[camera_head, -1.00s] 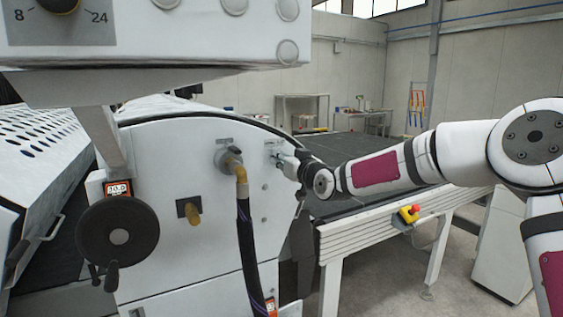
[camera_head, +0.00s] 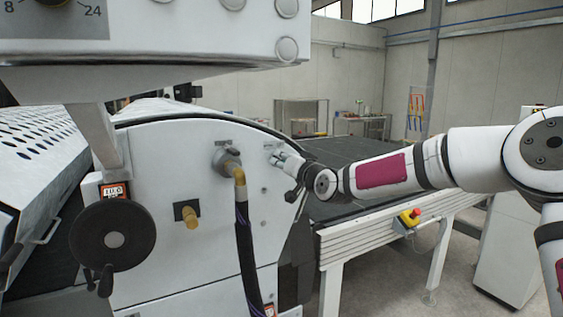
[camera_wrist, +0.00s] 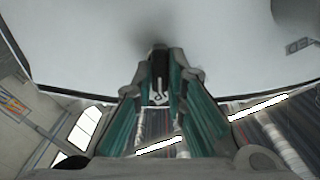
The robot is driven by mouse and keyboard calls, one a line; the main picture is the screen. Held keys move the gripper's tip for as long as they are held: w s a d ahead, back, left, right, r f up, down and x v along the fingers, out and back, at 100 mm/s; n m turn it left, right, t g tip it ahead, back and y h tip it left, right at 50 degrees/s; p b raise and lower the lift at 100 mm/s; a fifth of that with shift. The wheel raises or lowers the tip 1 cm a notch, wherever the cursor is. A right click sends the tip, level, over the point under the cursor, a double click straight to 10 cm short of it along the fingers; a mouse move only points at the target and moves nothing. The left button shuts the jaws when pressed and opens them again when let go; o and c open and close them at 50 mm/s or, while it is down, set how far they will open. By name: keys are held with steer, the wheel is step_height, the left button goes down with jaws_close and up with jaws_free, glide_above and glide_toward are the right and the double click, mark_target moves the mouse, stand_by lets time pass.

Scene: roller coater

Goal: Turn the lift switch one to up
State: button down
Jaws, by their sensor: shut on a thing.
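The lift switch is a small dark knob (camera_wrist: 159,58) on the machine's white side panel (camera_head: 170,165). In the wrist view it sits between my fingertips, partly covered by them. My gripper (camera_head: 277,158) is at the panel's upper right, just below a small label (camera_head: 272,146), and hides most of the switch in the head view. In the wrist view my gripper (camera_wrist: 160,72) has its two green-sided fingers closed in on the dark knob. Which way the switch points cannot be made out.
A hose on a fitting (camera_head: 228,162) hangs just left of my gripper. A black handwheel (camera_head: 112,240) and a brass valve (camera_head: 190,214) are further left. A conveyor table (camera_head: 350,235) with a red emergency button (camera_head: 413,214) stands below my arm. A control box overhangs above.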

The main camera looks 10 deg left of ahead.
steer(key=c, duration=1.6)
jaws_free()
steer(key=v, duration=1.2)
